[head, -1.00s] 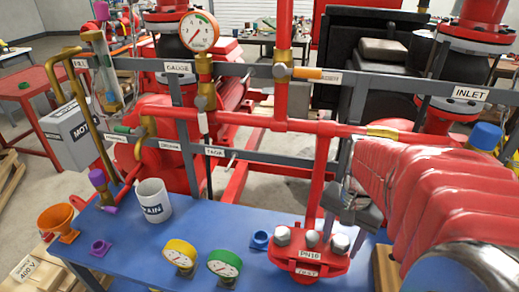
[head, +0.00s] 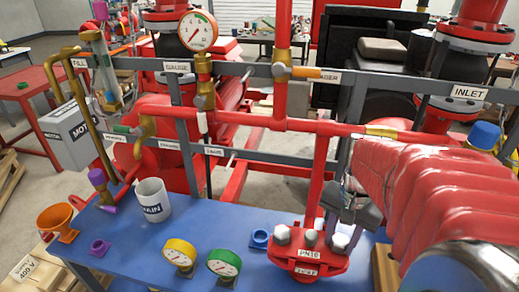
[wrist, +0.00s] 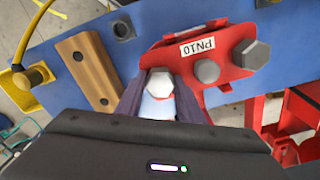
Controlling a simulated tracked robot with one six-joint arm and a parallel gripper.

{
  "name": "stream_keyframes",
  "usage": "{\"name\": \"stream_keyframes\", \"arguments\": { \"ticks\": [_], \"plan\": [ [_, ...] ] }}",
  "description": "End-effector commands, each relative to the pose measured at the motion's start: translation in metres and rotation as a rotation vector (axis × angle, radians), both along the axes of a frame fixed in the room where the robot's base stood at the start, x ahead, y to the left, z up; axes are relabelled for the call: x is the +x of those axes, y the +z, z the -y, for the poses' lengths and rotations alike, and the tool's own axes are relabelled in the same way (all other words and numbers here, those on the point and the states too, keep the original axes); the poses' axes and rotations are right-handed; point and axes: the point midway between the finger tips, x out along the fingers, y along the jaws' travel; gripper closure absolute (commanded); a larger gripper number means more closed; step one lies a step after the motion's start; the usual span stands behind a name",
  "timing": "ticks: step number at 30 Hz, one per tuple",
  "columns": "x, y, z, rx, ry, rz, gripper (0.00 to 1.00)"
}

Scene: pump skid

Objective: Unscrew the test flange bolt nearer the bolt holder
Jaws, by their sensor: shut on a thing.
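The red test flange (head: 305,262), labelled PN10, sits on the blue bench with grey hex bolts on it. Its right-hand bolt (head: 340,241) is nearest the wooden bolt holder (head: 385,268). My gripper (head: 347,225) is down at this bolt. In the wrist view my gripper (wrist: 160,102) has a dark finger on each side of the bolt (wrist: 159,84) and is shut on it. The wooden bolt holder (wrist: 86,66) shows left of the flange (wrist: 221,50). The bolt's thread is hidden.
A blue ring-shaped part (head: 259,239) stands left of the flange. A green gauge (head: 224,263), a yellow gauge (head: 179,253) and a white mug (head: 153,200) stand farther left. A red vertical pipe (head: 318,180) rises close behind the flange, below the grey rail.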

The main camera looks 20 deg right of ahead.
Motion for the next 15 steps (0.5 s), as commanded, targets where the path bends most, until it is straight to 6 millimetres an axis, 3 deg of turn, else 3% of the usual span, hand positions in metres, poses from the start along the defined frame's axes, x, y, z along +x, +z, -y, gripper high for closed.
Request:
{"name": "stream_keyframes", "arguments": {
  "ticks": [15],
  "plan": [
    [0.0002,0.0001,-0.0001,0.000,0.370,0.000,0.89]
  ]
}}
